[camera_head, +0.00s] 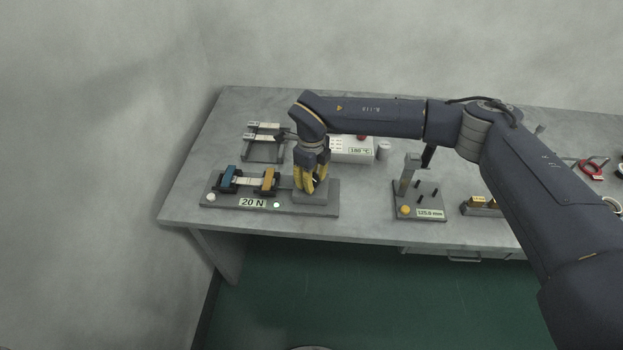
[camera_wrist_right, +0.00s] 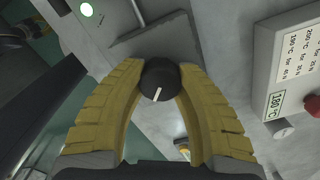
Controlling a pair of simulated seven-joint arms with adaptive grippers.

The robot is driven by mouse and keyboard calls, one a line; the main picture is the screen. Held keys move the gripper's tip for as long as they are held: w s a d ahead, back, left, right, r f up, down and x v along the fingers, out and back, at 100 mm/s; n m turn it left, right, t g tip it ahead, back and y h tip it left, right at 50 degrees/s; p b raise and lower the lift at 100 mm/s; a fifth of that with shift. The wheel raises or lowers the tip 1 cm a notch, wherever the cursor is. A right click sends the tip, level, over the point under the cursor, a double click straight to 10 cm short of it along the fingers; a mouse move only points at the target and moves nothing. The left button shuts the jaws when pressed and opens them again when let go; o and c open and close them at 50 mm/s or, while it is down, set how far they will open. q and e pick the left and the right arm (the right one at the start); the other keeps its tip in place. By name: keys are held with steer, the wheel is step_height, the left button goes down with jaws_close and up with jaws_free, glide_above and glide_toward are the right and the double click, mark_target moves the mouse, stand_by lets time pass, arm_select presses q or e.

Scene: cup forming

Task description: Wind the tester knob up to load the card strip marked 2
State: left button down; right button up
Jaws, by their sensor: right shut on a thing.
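The tester (camera_head: 325,209) is a grey base at the table's front left, with a blue clamp (camera_head: 228,178) and an orange clamp (camera_head: 267,181). A pale card strip (camera_head: 245,181) spans the clamps; I cannot read its mark. The tester's display (camera_head: 252,202) reads 20 N, and a small lamp (camera_head: 277,205) beside it glows pale green. My right gripper (camera_head: 311,188) points down over the tester's right end. In the wrist view its yellow fingers are shut on the black knob (camera_wrist_right: 160,78), whose white pointer line shows. The fingers hide the knob in the head view. My left gripper is out of view.
A rack (camera_head: 265,150) with pale strips stands behind the tester. A white box (camera_head: 352,149) reading 180 °C is behind my right gripper. A gauge stand (camera_head: 419,207) reading 125.0 mm is to the right, with a brass-topped block (camera_head: 481,204) beyond it.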

steer(key=m, duration=0.6)
steer(key=shift+s+f, duration=0.1)
steer(key=shift+m, duration=0.4)
stand_by(0.3)
steer(key=o, duration=1.3)
step_height(320, 180, up, 12)
stand_by(1.2)
